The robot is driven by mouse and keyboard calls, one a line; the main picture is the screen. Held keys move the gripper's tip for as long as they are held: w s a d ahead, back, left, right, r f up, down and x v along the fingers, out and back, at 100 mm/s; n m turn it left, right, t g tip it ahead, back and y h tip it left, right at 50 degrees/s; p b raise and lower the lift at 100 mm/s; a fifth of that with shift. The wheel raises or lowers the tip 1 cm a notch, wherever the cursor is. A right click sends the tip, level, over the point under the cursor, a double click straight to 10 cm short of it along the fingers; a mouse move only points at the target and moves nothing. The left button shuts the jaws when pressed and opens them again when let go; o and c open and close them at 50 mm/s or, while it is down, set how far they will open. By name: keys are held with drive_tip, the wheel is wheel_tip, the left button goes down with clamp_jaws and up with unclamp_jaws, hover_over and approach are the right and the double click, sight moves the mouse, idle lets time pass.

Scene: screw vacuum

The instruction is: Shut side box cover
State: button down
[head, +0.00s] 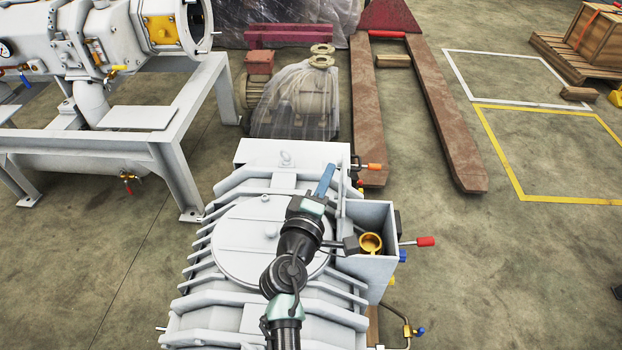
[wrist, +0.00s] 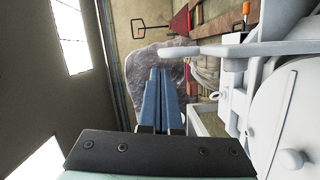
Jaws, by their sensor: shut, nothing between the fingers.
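The side box (head: 378,270) is a pale grey box on the right flank of the grey vacuum machine (head: 235,290). Its top is open in the head view, and a brass fitting (head: 370,243) shows inside. A thin upright grey plate (head: 341,205) stands along the box's left edge; it looks like the raised cover, but my arm partly hides this area. My gripper (head: 328,168) is above the machine's top, left of the box and apart from the plate. Its blue fingers are shut and empty, also in the wrist view (wrist: 160,74).
A round lid (head: 258,245) and ribs cover the machine's top. A red-tipped handle (head: 425,242) and an orange-tipped one (head: 374,167) stick out on the right. A wrapped pump (head: 300,100) stands behind. Floor right of the box is mostly free.

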drive_tip(key=shift+d+f, duration=0.1)
drive_tip(key=shift+d, duration=0.3)
